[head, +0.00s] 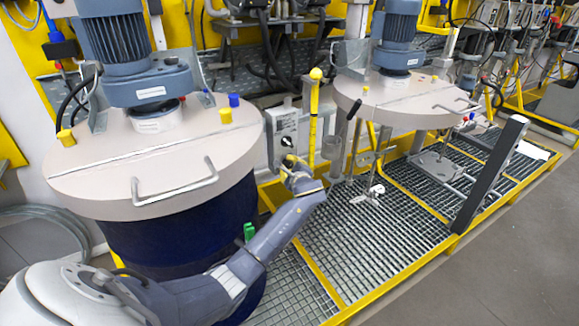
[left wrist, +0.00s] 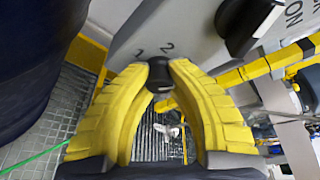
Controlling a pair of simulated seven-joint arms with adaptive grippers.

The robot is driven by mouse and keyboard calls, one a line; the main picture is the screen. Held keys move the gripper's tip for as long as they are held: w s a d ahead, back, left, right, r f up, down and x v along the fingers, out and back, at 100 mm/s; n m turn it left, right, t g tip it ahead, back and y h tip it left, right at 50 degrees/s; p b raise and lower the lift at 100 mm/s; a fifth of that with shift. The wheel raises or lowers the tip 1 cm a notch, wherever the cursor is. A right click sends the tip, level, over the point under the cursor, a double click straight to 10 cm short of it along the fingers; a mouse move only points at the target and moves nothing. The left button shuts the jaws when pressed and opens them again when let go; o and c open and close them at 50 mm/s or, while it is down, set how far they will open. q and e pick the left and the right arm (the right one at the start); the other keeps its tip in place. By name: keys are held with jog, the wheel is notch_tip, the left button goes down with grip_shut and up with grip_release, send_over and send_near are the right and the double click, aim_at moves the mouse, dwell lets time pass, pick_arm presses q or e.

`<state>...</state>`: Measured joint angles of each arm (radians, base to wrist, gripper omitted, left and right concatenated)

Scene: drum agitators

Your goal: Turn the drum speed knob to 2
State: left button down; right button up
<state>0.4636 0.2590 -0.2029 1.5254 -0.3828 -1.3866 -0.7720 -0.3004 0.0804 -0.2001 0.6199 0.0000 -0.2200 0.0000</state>
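The drum speed knob (left wrist: 160,74) is small and black. It sits low on the grey control box, with the printed marks 1 and 2 just above it. My left gripper (left wrist: 159,70) has its yellow fingertips on both sides of this knob, seemingly touching it. Which mark the knob points at cannot be made out. In the head view, my left gripper (head: 292,163) is at the lower part of the control box (head: 283,128) and hides the small knob there. My right gripper is not in view.
A larger black switch (left wrist: 245,22) marked ON is up and right of the gripper. A yellow post (head: 314,115) stands right of the box. The lidded blue drum (head: 180,230) is close to my left arm. Metal grating (head: 345,245) lies below.

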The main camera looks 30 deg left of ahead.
pick_arm(q)
jog(key=shift+d+f, duration=0.1)
jog(key=shift+f, duration=0.05)
jog(key=n+t, duration=0.2)
jog(key=n, duration=0.2)
jog(key=shift+n, duration=0.4)
jog(key=n+t, duration=0.1)
jog(key=n, duration=0.1)
jog(key=shift+d+n+y, duration=0.1)
jog(key=shift+n+y, duration=0.2)
jog(key=shift+n, duration=0.1)
jog(key=shift+w+n+t+y, duration=0.1)
jog(key=shift+n+t+y, duration=0.25)
jog(key=shift+n, duration=1.15)
jog(key=c, duration=1.4)
grip_release()
jog(key=shift+w+d, duration=0.1)
jog(key=shift+o, duration=1.4)
jog(key=shift+a, duration=0.2)
